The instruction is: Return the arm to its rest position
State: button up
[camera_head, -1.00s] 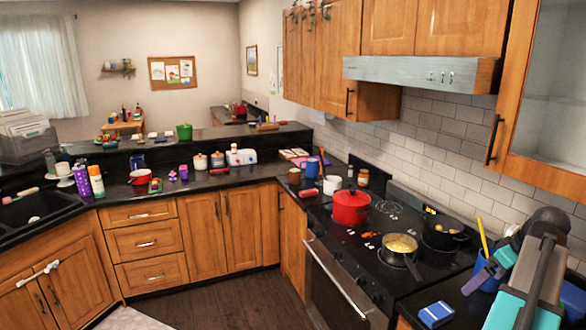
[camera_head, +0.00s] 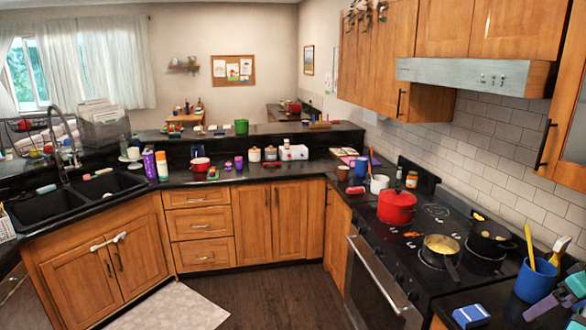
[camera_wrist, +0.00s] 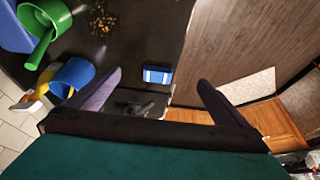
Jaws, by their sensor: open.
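My gripper (camera_wrist: 159,78) shows in the wrist view with its two grey-purple fingers spread apart and nothing between them. Its teal body fills the bottom of that view. Past the fingers lies a dark counter with a small blue-and-white block (camera_wrist: 157,75), which also shows in the head view (camera_head: 471,316). The gripper appears apart from it.
A blue cup (camera_head: 536,281) holding utensils stands close to my gripper. A red pot (camera_head: 396,208) and a pan (camera_head: 440,246) of yellow food sit on the stove. A black double sink (camera_head: 50,205) is at the left.

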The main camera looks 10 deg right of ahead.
jog(key=w+a+f+n+g+y+b, duration=0.1)
jog(key=w+a+f+n+y+b, duration=0.2)
jog(key=w+a+f, duration=1.15)
jog(key=w+a+f+n+g+y+b, duration=0.1)
jog(key=w+a+f+n+g+b, duration=0.1)
jog(key=a+f, duration=0.9)
jog(key=w+a+f+n+g+y+b, duration=0.1)
jog(key=w+a+f+g+b, duration=0.1)
jog(key=a+f, duration=0.9)
jog(key=s+a+f+g+h+b, duration=0.1)
jog(key=s+a+f+g, duration=0.1)
jog(key=s+a+f, duration=0.5)
jog(key=s+a+f+g+b, duration=0.2)
jog(key=a+f, duration=0.8)
jog(key=s+a+f+m+h+b, duration=0.1)
jog(key=s+a+f+m+h, duration=0.1)
jog(key=s+f, duration=0.4)
jog(key=s+a+f+m+g+h+b, duration=0.1)
jog(key=s+a+f+m+h, duration=0.1)
jog(key=s+f, duration=0.4)
jog(key=s+a+m, duration=0.1)
jog(key=s, duration=0.2)
jog(key=shift+s+f+m, duration=0.35)
jog(key=shift+s+m, duration=0.05)
